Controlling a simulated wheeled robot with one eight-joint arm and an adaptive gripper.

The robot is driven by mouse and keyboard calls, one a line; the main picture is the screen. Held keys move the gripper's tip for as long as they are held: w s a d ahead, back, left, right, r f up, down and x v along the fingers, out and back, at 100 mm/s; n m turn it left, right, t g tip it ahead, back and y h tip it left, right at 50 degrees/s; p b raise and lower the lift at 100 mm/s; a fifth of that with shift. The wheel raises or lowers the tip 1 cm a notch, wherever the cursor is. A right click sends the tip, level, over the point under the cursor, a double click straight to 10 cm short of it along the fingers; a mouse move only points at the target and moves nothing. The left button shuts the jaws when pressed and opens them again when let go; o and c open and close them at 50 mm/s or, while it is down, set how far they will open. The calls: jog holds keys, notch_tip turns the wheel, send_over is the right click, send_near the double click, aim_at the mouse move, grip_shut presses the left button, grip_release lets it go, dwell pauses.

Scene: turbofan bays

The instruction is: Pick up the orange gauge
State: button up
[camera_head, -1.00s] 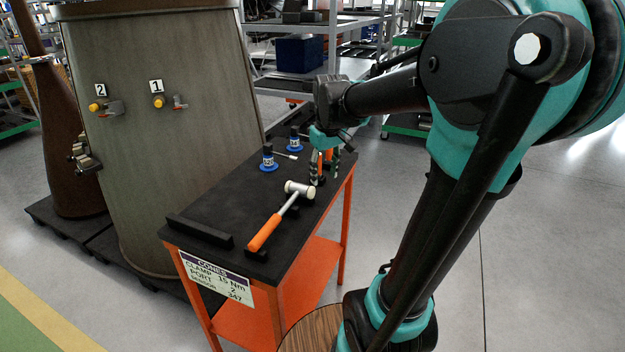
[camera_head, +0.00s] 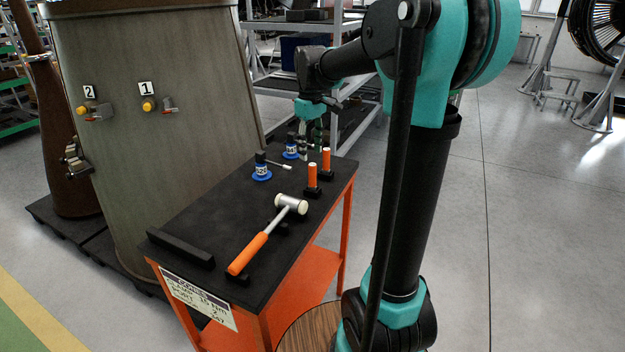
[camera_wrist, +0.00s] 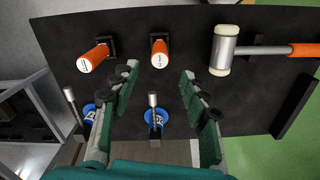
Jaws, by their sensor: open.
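Two orange cylinders with pale marked tops stand in black holders on the dark table top. In the head view one orange gauge (camera_head: 312,176) is nearer and the other orange gauge (camera_head: 326,159) is just behind it. In the wrist view one (camera_wrist: 159,54) lies ahead of the gap between the fingers, and the other (camera_wrist: 93,57) is left of the left finger. My gripper (camera_head: 309,140) is open and empty, above the far end of the table. Its green and black fingers (camera_wrist: 158,78) are spread, apart from both cylinders.
A hammer with an orange handle (camera_head: 247,254) lies on the table (camera_head: 205,225). Two blue-based tools, one near (camera_head: 262,173) and one far (camera_head: 290,152), stand beside the cylinders. The large grey cone (camera_head: 170,100) rises close at left.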

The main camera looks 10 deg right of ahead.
aim_at(312, 164)
jog(key=shift+s+d+f, duration=0.1)
jog(key=shift+d+f, duration=0.05)
jog(key=shift+f, duration=3.65)
jog(key=shift+c, duration=0.5)
grip_shut()
